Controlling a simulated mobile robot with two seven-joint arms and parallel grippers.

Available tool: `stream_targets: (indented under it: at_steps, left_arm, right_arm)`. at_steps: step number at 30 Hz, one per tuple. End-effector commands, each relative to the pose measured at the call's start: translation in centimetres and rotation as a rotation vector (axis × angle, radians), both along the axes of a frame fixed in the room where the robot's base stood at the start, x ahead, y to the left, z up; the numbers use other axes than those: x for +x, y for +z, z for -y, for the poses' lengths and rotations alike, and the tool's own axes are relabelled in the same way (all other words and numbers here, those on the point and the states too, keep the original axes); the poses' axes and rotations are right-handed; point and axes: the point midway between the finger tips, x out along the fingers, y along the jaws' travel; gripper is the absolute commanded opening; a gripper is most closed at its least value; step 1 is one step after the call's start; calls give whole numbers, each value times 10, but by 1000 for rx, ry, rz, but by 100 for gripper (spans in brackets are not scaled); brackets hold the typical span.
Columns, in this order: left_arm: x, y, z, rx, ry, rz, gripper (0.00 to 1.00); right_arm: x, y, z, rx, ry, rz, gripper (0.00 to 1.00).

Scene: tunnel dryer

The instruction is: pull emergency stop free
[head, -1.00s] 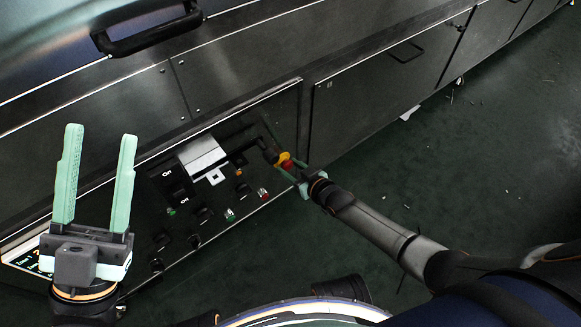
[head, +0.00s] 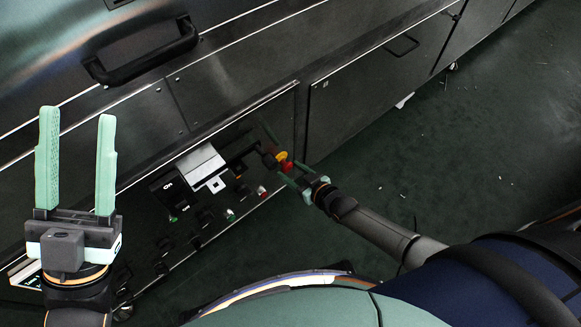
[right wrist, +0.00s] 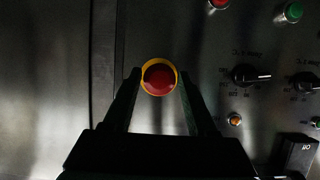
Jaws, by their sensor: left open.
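The emergency stop, a red mushroom button on a yellow collar, is at the right end of the dark control panel in the head view (head: 286,166). It is near the middle of the right wrist view (right wrist: 159,79). My right gripper (right wrist: 160,75) is open, with one fingertip on each side of the button. Narrow gaps seem to remain, and I cannot tell whether either finger touches it. My left gripper (head: 77,113) is open and empty, fingers pointing up, at the left of the head view.
The control panel (head: 215,205) carries switches, lamps and a small light-coloured box. In the right wrist view, a black knob (right wrist: 249,75) and a green button (right wrist: 293,12) lie right of the stop. A black door handle (head: 145,52) sticks out above.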

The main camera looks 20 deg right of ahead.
Motion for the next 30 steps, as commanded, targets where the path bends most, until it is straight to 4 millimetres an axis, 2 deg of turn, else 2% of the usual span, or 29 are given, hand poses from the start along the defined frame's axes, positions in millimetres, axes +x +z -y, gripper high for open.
stream_targets:
  at_steps: [1, 5, 6, 13, 16, 20, 30]
  left_arm:
    - [0, 0, 0, 1, 0, -1, 50]
    - [0, 0, 1, 1, -1, -2, 50]
    - [0, 0, 1, 0, -1, -3, 50]
    - [0, 0, 1, 0, -2, -3, 50]
    - [0, 6, 1, -4, -1, -4, 50]
    - [0, 22, -1, -17, -3, -3, 50]
    - [-2, 60, -4, -11, 13, 31, 50]
  right_arm:
    - [1, 1, 0, -1, 0, 1, 64]
    - [2, 2, 0, 0, 0, 3, 79]
    - [2, 2, 0, 0, 0, 3, 80]
    - [2, 3, 0, 1, 0, 4, 80]
    - [-4, 6, 2, 1, 0, 2, 80]
    - [-22, 16, 9, -1, 0, 0, 80]
    - [-85, 43, 31, 0, -1, 1, 80]
